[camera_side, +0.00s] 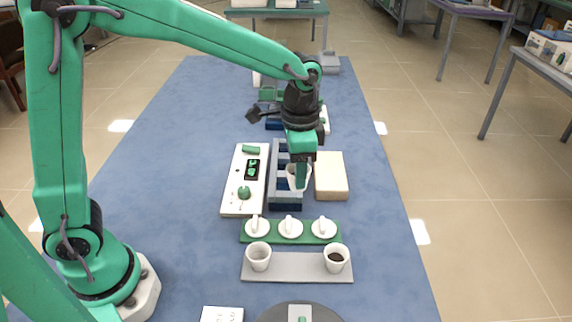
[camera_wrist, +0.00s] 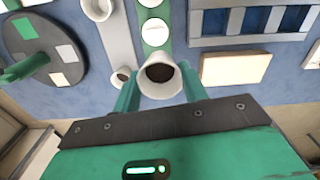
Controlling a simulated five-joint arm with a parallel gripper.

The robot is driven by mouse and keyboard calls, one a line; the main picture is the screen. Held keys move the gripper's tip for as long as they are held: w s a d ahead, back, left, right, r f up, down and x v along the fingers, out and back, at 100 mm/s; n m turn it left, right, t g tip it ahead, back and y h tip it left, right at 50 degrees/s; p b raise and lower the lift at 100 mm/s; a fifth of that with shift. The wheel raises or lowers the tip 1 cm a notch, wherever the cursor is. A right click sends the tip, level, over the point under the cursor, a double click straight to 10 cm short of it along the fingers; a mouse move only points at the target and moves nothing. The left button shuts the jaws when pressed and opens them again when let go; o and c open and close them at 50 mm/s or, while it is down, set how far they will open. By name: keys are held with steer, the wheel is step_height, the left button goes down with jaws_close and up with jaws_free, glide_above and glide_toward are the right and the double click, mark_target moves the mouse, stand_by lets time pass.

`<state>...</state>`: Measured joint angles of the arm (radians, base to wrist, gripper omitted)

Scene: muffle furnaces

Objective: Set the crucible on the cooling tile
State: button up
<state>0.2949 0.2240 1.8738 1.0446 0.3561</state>
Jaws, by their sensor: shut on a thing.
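A white crucible (camera_wrist: 160,82) with dark contents is held upright or nearly so between the green fingers of my gripper (camera_wrist: 161,94). In the side view my gripper (camera_side: 300,184) partly covers the crucible (camera_side: 292,172), which is in front of the blue-grey slotted unit. A flat beige block (camera_side: 332,176), which looks like the cooling tile, lies just right of my gripper. In the wrist view the beige tile (camera_wrist: 222,69) is bare and right of the crucible. The crucible appears above the table, apart from the tile; its exact height is hard to tell.
The slotted unit (camera_side: 285,205) stands beside a white control panel (camera_side: 234,203) with a green knob. Nearer are a green strip (camera_side: 273,240) with three white lids and a grey tray (camera_side: 297,269) with two crucibles. A dark disc (camera_side: 270,314) lies at the front.

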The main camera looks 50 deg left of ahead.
steer(key=w+a+f, duration=0.1)
steer(key=w+a, duration=0.2)
steer(key=w, duration=0.7)
steer(key=w+a+f, duration=0.2)
steer(key=w+a, duration=0.1)
steer(key=w, duration=0.6)
steer(key=shift+w+a+f, duration=0.15)
steer(key=shift+w+a, duration=0.2)
steer(key=shift+f, duration=0.15)
steer(key=shift+f, duration=2.75)
steer(key=shift+f, duration=0.55)
steer(key=o, duration=1.5)
steer(key=shift+r, duration=0.2)
